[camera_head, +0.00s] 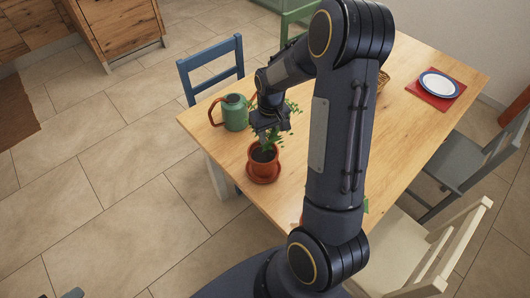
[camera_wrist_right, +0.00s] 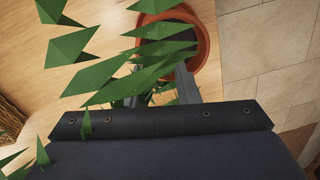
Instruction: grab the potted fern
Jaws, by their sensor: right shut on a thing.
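The potted fern (camera_head: 264,156) stands at the table's left edge in the head view. It has green leaves and an orange-brown pot on a saucer. My right gripper (camera_head: 268,131) is directly above the pot, among the leaves, and shut on the fern's stem or foliage. In the right wrist view, the two fingers (camera_wrist_right: 158,95) reach into the leaves beside the pot (camera_wrist_right: 205,42). Leaves hide the exact contact. The pot appears to rest on the table; I cannot tell whether it is lifted. My left gripper is not in view.
A green watering can (camera_head: 235,113) with a red handle stands close behind the fern on the wooden table (camera_head: 408,133). A plate (camera_head: 439,84) lies on a red mat at the far right. Chairs surround the table, including a blue one (camera_head: 212,66).

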